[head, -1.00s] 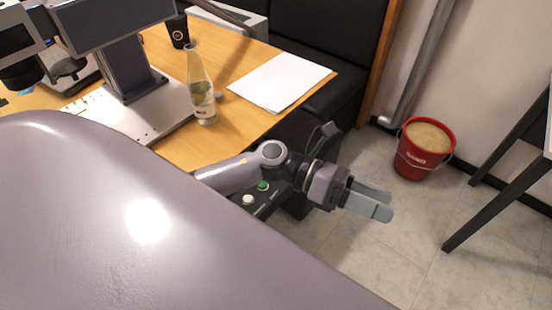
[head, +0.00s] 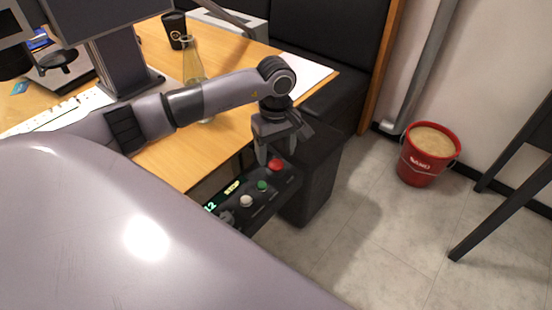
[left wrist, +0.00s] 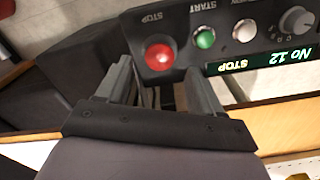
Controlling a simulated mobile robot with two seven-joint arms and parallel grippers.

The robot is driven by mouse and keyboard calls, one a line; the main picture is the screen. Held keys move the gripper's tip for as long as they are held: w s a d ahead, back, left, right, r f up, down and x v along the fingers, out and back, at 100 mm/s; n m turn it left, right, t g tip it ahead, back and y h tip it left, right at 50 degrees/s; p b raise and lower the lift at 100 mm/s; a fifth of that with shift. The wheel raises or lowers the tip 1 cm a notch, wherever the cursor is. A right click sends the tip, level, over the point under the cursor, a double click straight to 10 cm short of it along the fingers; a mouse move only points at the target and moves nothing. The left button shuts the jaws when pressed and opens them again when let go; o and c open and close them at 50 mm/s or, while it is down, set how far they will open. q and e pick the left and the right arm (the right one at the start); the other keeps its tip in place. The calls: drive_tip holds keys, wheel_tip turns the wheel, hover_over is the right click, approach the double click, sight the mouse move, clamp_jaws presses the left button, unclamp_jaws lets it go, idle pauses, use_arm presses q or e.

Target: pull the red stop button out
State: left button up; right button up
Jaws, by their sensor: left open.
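The red stop button (head: 275,165) sits at the far right end of a black control panel (head: 262,205), beside a green button and a white button. In the left wrist view the red button (left wrist: 159,56) lies just beyond and between my finger tips, under the label STOP. My left gripper (head: 268,155) is open and points down at the panel from above. In the left wrist view its two fingers (left wrist: 160,75) are apart with nothing between them that I can see held. Whether a finger touches the button cannot be told. My right gripper is not in view.
The panel also carries the green button (left wrist: 204,38), the white button (left wrist: 244,31), a knob (left wrist: 296,20) and a lit display (left wrist: 262,60) reading STOP. A wooden table (head: 225,130) with a bottle (head: 192,65) is behind. A red bucket (head: 424,160) stands on clear floor.

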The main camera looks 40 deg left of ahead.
sight(276, 164)
use_arm(q)
drive_tip(key=shift+f, duration=1.55)
clamp_jaws()
drive_tip(key=shift+r, duration=0.55)
drive_tip(key=shift+d, duration=0.1)
unclamp_jaws()
wheel_tip(276, 164, up, 7)
drive_tip(key=shift+r, duration=0.15)
